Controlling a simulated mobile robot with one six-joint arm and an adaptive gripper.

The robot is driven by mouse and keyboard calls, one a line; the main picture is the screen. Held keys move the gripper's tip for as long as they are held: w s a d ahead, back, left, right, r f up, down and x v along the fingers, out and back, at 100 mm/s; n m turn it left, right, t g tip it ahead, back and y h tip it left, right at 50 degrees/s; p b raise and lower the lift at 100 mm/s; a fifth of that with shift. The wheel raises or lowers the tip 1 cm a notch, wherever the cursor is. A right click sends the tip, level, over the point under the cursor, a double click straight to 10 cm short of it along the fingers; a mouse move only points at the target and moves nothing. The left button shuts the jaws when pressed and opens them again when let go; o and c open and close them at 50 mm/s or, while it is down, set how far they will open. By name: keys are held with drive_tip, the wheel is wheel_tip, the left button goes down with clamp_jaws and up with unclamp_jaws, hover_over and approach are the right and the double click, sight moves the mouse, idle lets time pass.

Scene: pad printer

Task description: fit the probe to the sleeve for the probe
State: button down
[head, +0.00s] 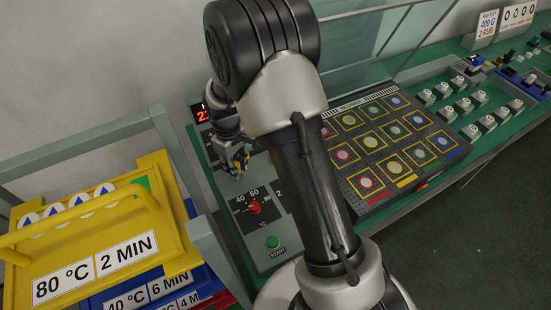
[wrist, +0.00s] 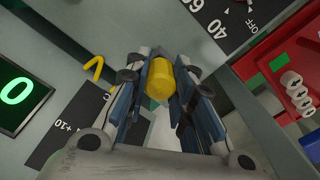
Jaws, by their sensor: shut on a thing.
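The probe, seen as a yellow cylinder (wrist: 160,78), is between the two blue-padded fingers of my gripper (wrist: 162,95) in the wrist view. My gripper is shut on it. In the head view my gripper (head: 237,160) is low over the grey control panel, left of the red dial, and the probe is mostly hidden by the fingers. A short bent yellow piece (wrist: 95,68) shows left of the fingers in the wrist view; I cannot tell what it belongs to. I cannot make out the sleeve for the probe in either view.
The panel has a red temperature dial (head: 254,207) and a green start button (head: 272,242). A grey post (head: 215,255) and a yellow tray (head: 60,245) stand to the left. A grid board (head: 390,140) lies to the right. A red tray (wrist: 290,80) shows in the wrist view.

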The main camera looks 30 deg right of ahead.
drive_tip(key=shift+r+p, duration=2.6)
drive_tip(key=shift+r, duration=0.95)
drive_tip(key=shift+d, duration=0.1)
